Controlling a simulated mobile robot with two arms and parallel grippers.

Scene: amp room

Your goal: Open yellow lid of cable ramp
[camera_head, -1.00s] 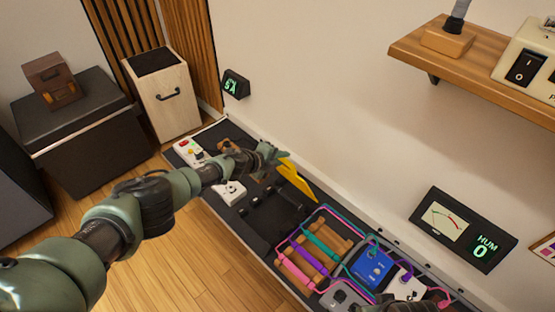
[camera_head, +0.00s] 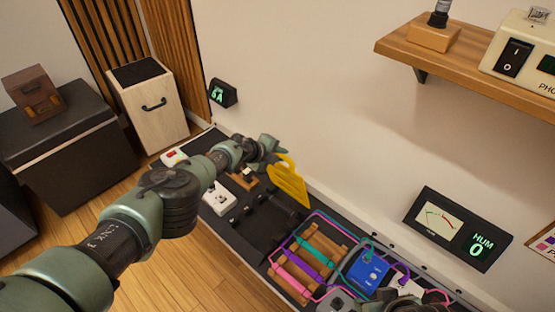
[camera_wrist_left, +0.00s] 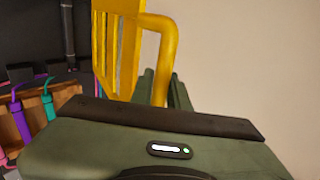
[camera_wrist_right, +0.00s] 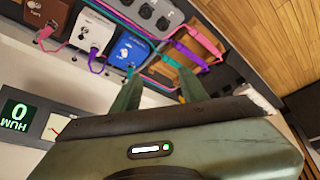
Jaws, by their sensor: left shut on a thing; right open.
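The yellow lid (camera_head: 289,184) stands raised and tilted at the wall side of the black cable ramp (camera_head: 268,224). My left gripper (camera_head: 272,150) is shut on the lid near its top, by the curved yellow handle. In the left wrist view the slatted lid (camera_wrist_left: 118,45) and its handle rise just beyond my fingers, which are partly hidden. The ramp's dark channel lies uncovered below the lid. My right gripper (camera_wrist_right: 152,95) is open and empty above the pedals and cables; in the head view only a bit of it shows at the bottom edge.
A wooden rack with pink, purple and teal cables (camera_head: 308,252) sits right of the ramp, with a blue pedal (camera_head: 367,270) beside it. A white pedal (camera_head: 219,198) is on the left. A wooden shelf (camera_head: 450,59) juts from the wall above, and a meter (camera_head: 459,228) hangs there.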

